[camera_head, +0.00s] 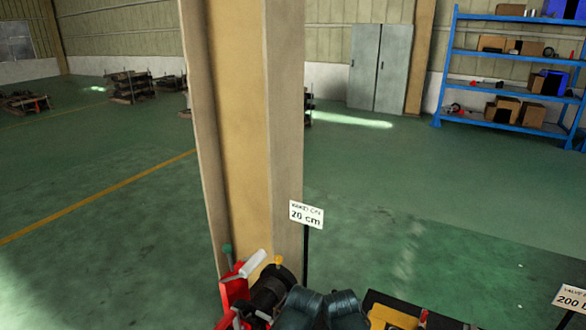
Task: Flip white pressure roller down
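The white pressure roller (252,265) shows at the bottom middle of the head view. It is a short white cylinder, tilted with its upper end to the right. It sits at the top of a red stand (234,291), whose lower part is cut off by the frame. A dark cylindrical part (268,290) with a yellow knob (278,260) is just right of it. A green-tipped lever (228,253) rises on its left. I make out neither of my grippers in this view.
A tan column (240,130) stands right behind the stand. Dark rounded parts (320,307) and a yellow piece (392,316) lie to the right at the bottom edge. Blue shelves (510,90) stand far back. Open green floor surrounds this.

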